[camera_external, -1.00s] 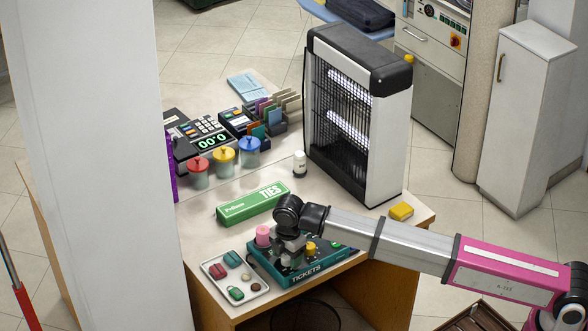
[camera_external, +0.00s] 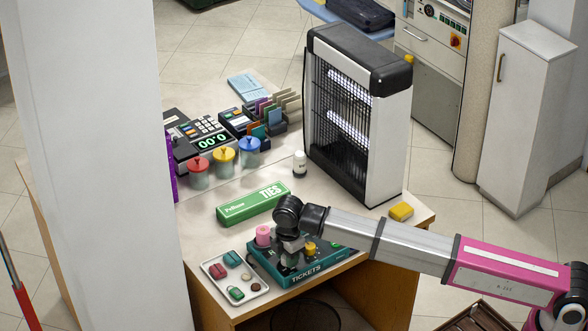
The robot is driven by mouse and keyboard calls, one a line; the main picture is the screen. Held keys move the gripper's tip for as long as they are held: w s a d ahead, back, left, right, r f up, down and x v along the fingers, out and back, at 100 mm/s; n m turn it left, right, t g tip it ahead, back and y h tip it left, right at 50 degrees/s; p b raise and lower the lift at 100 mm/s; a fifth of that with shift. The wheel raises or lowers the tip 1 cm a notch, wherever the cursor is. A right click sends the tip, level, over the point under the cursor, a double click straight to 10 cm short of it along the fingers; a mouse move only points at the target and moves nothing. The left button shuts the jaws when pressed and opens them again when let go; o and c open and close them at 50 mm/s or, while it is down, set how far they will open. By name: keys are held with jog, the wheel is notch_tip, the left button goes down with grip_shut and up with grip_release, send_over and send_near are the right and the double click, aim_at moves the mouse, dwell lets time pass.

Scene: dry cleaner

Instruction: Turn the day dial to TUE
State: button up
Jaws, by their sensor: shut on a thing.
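The teal ticket device (camera_external: 339,262), marked "TICKETS", sits near the front edge of the counter. A pink knob (camera_external: 263,235) stands at its left rear and a yellow knob (camera_external: 310,248) near its middle. My gripper (camera_external: 290,257) points down onto the device between these two knobs. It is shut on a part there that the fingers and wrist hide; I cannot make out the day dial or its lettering.
A white tray (camera_external: 262,292) with small coloured items lies left of the device. Behind it are a green "TIES" box (camera_external: 252,204) and a white bottle (camera_external: 300,163). A tall insect-lamp unit (camera_external: 388,150) and a yellow block (camera_external: 401,211) stand to the right.

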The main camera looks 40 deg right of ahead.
jog(key=m, duration=0.4)
jog(key=shift+m, duration=1.7)
jog(key=o, duration=0.9)
notch_tip(320, 180, up, 11)
jog(key=shift+s+a+f, duration=0.1)
jog(key=shift+s+a, duration=0.05)
